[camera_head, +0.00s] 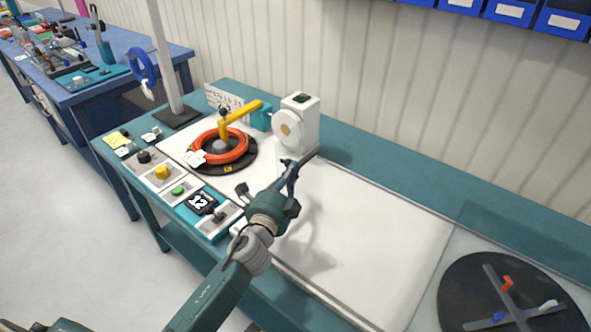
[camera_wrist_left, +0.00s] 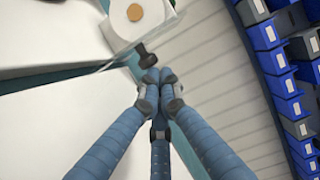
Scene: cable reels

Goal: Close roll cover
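A white box-shaped dispenser (camera_head: 302,118) stands at the back of the teal bench. A white roll (camera_head: 286,130) with a tan core is on its left face; the roll also shows at the top of the left wrist view (camera_wrist_left: 119,17). A clear, thin-edged panel lies around the roll in that view, with a dark knob (camera_wrist_left: 145,53) at its lower edge. My left gripper (camera_head: 289,165) is just in front of and below the dispenser. In the left wrist view its fingertips (camera_wrist_left: 159,76) are together, with nothing seen between them, close below the knob. My right gripper is not visible.
An orange cable coil (camera_head: 222,146) lies on a black turntable left of the dispenser, under a yellow arm (camera_head: 240,112). Buttons and a counter (camera_head: 200,202) line the front edge. A white board (camera_head: 375,235) is clear. A black reel (camera_head: 510,300) is at right.

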